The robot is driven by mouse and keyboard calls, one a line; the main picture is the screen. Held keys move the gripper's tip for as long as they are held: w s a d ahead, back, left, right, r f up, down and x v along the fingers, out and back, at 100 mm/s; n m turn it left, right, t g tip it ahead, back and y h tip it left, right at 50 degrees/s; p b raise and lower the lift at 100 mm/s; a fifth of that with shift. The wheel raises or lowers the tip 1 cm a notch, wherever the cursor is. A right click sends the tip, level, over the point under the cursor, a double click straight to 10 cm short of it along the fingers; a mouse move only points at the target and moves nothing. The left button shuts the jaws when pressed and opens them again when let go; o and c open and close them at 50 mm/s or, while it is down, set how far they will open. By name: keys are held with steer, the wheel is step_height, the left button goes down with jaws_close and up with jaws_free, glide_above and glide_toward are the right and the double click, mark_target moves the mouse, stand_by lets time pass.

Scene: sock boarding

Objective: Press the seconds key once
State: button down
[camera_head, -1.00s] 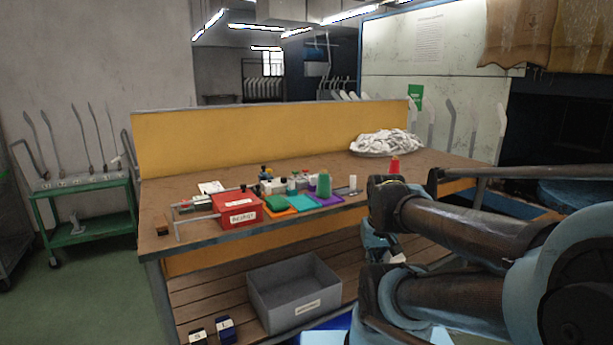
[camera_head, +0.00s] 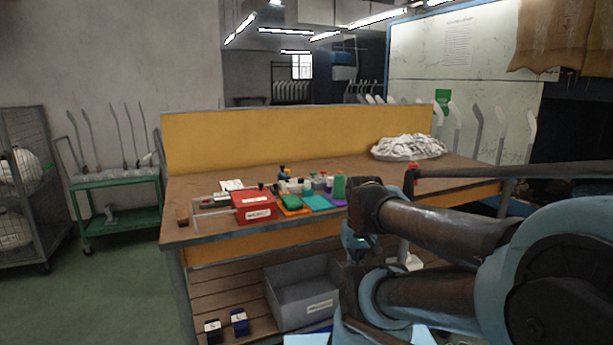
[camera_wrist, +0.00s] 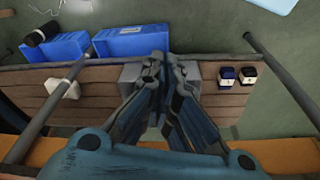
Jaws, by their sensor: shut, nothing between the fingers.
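No key marked as the seconds key can be made out in either view. A red box (camera_head: 254,206) with a white label stands at the front left of the workbench (camera_head: 205,238), among small coloured items. My gripper (camera_wrist: 165,62) is shut and empty in the wrist view, pointing down past the bench's slatted lower shelf (camera_wrist: 110,83). It covers part of the grey bin (camera_wrist: 132,74) there. In the head view, my arm's end is in front of the bench, right of the red box, and its fingers are hard to make out.
The grey bin (camera_head: 300,292) and two small labelled blocks, one black (camera_head: 213,331) and one blue (camera_head: 240,321), are on the lower shelf. Blue crates (camera_wrist: 130,42) lie beyond it. White socks (camera_head: 408,146) are piled at the back right. A green cart (camera_head: 118,207) stands left; floor between is clear.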

steer(key=shift+a, duration=0.2)
step_height(320, 180, up, 24)
steer(key=f+n+t, duration=0.1)
steer(key=n+t, duration=0.6)
steer(key=n, duration=0.2)
glide_above(323, 172)
steer(key=w, duration=0.1)
steer(key=shift+w+a+r, duration=0.15)
steer(key=shift+a+r, duration=0.1)
steer(key=shift+a, duration=0.05)
steer(key=shift+f, duration=4.4)
steer(key=shift+f, duration=0.2)
